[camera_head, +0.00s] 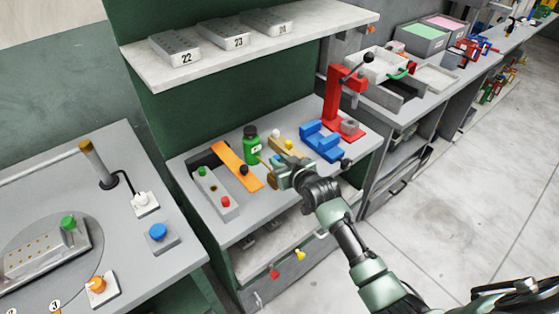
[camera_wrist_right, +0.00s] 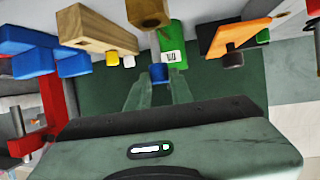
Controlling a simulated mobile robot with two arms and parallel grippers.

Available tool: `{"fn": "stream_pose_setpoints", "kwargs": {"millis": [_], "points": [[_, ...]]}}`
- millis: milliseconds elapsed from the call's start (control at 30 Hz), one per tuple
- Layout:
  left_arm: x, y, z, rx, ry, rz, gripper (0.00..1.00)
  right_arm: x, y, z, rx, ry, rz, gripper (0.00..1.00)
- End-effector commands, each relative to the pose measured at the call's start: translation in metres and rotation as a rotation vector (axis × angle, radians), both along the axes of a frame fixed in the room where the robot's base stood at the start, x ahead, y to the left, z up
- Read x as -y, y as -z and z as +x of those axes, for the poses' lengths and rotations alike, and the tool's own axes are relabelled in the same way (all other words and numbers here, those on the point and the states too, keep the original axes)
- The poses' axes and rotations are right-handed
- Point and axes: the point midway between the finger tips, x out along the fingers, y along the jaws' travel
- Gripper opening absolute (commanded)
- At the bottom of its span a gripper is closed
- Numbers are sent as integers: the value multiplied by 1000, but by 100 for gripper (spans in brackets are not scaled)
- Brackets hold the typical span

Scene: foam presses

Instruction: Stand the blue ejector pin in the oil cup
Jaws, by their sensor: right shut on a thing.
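My right gripper (camera_head: 272,172) reaches over the front of the middle bench in the head view. My left gripper is not in view.
A tan wooden block (camera_head: 288,149), blue block (camera_head: 322,142) and red press (camera_head: 340,102) stand behind and right.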

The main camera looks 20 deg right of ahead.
Motion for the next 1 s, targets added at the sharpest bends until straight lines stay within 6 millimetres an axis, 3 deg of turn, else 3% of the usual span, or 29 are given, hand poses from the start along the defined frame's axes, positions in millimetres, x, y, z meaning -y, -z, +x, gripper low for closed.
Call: {"fn": "stream_pose_setpoints", "kwargs": {"millis": [1000], "points": [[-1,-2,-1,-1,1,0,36,0,3,0,1,0,0,0]]}}
